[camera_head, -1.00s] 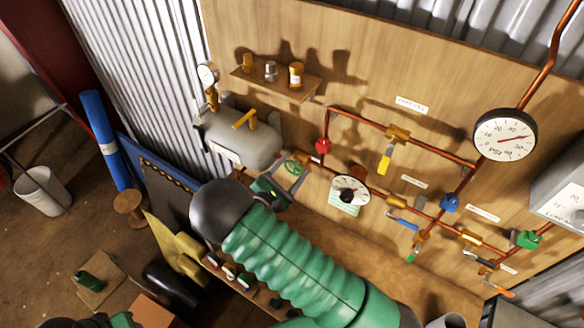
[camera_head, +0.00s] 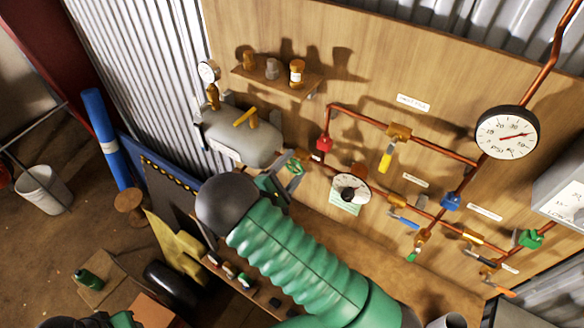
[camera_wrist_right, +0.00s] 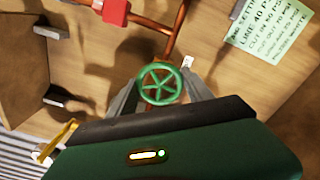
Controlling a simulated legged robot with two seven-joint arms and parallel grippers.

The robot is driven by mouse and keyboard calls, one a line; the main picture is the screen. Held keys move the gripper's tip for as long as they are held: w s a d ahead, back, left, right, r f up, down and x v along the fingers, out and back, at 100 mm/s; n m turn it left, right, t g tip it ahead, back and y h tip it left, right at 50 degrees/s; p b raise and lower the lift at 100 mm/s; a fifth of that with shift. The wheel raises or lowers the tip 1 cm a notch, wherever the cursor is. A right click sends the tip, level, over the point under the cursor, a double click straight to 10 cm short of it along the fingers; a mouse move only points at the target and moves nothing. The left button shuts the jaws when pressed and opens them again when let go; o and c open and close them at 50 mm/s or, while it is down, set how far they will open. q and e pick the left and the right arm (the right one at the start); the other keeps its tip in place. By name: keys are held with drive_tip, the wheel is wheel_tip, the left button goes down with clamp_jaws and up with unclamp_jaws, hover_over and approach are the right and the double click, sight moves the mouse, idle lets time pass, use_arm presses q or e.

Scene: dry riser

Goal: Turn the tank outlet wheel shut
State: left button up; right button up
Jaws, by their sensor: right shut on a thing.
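The tank outlet wheel is a small green spoked handwheel (camera_wrist_right: 160,84) on the copper pipe by the tank. It also shows in the head view (camera_head: 295,167), just past my right gripper. My right gripper (camera_head: 284,176) reaches it from below, with its grey fingers on either side of the wheel's rim in the wrist view (camera_wrist_right: 161,92). It is shut on the wheel. The grey tank (camera_head: 240,138) with a yellow lever hangs on the wooden board to the left. At the bottom left of the head view only a dark and green part of my left arm shows; its gripper is out of view.
A red fitting (camera_head: 323,143) sits on the pipe right of the wheel. A small dial gauge (camera_head: 350,188) hangs below right, and a large gauge (camera_head: 507,133) at the far right. A shelf with brass parts (camera_head: 275,80) is above. A lower shelf (camera_head: 250,288) stands below my forearm.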

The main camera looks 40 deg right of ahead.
drive_tip(key=shift+r+m, duration=0.1)
drive_tip(key=shift+m, duration=1)
drive_tip(key=o, duration=1.2)
drive_tip(key=shift+w, duration=0.1)
drive_tip(key=shift+c, duration=0.2)
drive_tip(key=shift+o, duration=0.9)
drive_tip(key=shift+w+d, duration=0.1)
drive_tip(key=shift+d, duration=0.1)
drive_tip(key=shift+d+f, duration=0.1)
drive_tip(key=shift+f, duration=0.1)
